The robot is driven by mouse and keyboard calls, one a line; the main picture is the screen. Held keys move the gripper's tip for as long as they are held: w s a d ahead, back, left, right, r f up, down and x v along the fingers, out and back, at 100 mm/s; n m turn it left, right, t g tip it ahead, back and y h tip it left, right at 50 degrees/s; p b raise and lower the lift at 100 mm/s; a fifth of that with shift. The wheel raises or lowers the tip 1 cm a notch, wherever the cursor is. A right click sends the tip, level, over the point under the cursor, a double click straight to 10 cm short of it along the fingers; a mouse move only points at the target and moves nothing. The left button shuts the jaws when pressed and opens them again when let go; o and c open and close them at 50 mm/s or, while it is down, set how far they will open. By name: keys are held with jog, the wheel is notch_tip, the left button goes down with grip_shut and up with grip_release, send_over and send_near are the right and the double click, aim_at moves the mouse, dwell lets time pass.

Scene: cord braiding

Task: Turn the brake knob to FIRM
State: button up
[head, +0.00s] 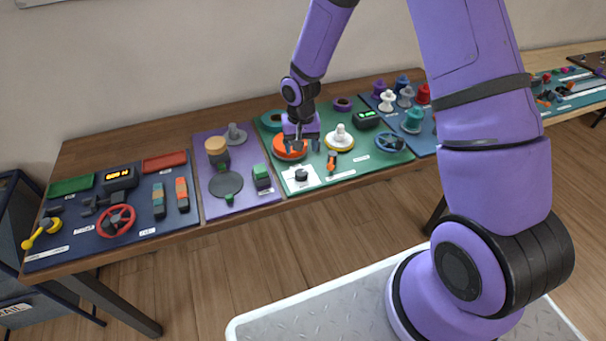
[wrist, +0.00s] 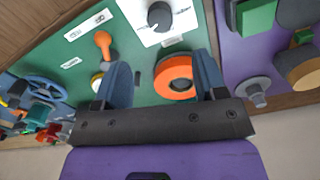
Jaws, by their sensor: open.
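A small black knob (head: 301,175) sits on a white plate (head: 312,183) at the front left of the green mat. In the wrist view the knob (wrist: 160,16) is at the top middle, with printed marks on its plate too small to read, so I cannot tell its setting. My gripper (head: 302,147) is over the green mat, behind the knob and near the orange ring (head: 283,152). In the wrist view its two fingers (wrist: 163,78) are spread, with nothing held between them. The knob is beyond the fingertips, apart from them.
On the green mat are an orange lever (head: 332,160), a white spool on a yellow ring (head: 340,138), a blue wheel (head: 390,141) and a black display box (head: 367,119). A purple mat (head: 243,203) with discs lies left. The wooden table's front edge is close to the knob.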

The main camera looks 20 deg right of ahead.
aim_at(301, 172)
notch_tip(301, 172, down, 11)
jog(key=shift+r, duration=0.1)
dwell(0.4)
jog(key=c, duration=0.9)
